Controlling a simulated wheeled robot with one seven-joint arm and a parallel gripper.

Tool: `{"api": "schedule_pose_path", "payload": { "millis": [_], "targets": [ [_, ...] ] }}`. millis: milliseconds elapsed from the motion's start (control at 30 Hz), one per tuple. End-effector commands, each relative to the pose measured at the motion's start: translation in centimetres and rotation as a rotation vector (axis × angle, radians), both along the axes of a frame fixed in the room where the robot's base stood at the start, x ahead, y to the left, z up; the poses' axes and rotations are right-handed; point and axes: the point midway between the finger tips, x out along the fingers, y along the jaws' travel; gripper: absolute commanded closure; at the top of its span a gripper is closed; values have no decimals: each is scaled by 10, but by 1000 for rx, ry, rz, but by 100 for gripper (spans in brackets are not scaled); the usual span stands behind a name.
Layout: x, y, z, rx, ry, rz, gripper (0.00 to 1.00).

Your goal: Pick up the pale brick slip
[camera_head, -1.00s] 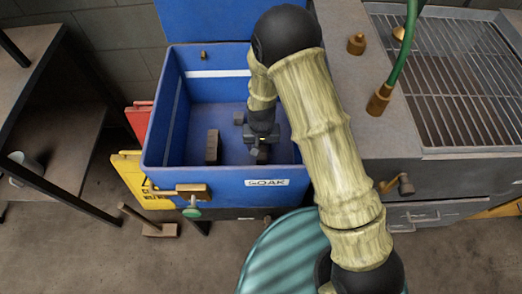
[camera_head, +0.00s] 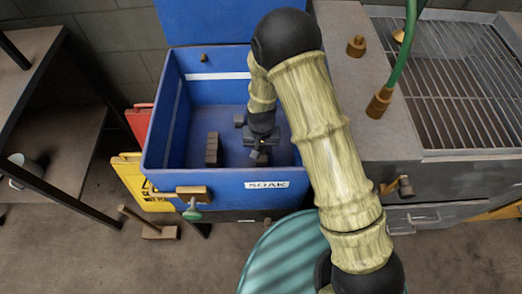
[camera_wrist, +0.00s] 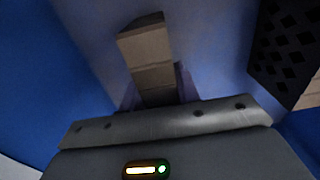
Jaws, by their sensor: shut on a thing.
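My gripper (camera_head: 261,150) is down inside the blue bin (camera_head: 230,184) labelled SOAK, near its front right. In the wrist view my gripper (camera_wrist: 158,88) is shut on the pale brick slip (camera_wrist: 149,50), a narrow grey-brown block that sticks out beyond the jaws. The fingers are dim and partly hidden by the gripper body. In the head view the slip is too small and covered to make out clearly.
A dark stack of blocks (camera_head: 211,149) stands in the bin to the left of my gripper. A small dark block (camera_head: 239,120) lies behind it. A dark perforated piece (camera_wrist: 288,42) is at the right in the wrist view. The bin's walls surround my gripper.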

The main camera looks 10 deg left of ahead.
Motion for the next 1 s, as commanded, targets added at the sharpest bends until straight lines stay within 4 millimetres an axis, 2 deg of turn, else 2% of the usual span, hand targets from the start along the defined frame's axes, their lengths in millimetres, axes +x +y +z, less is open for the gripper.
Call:
{"api": "schedule_pose_path", "payload": {
  "millis": [233,633,800,1000],
  "targets": [
    [1,0,18,1,-2,0,98],
    [0,1,91,3,-2,0,98],
    [0,0,101,1,-1,0,98],
    [0,0,100,0,0,0,98]
  ]
}}
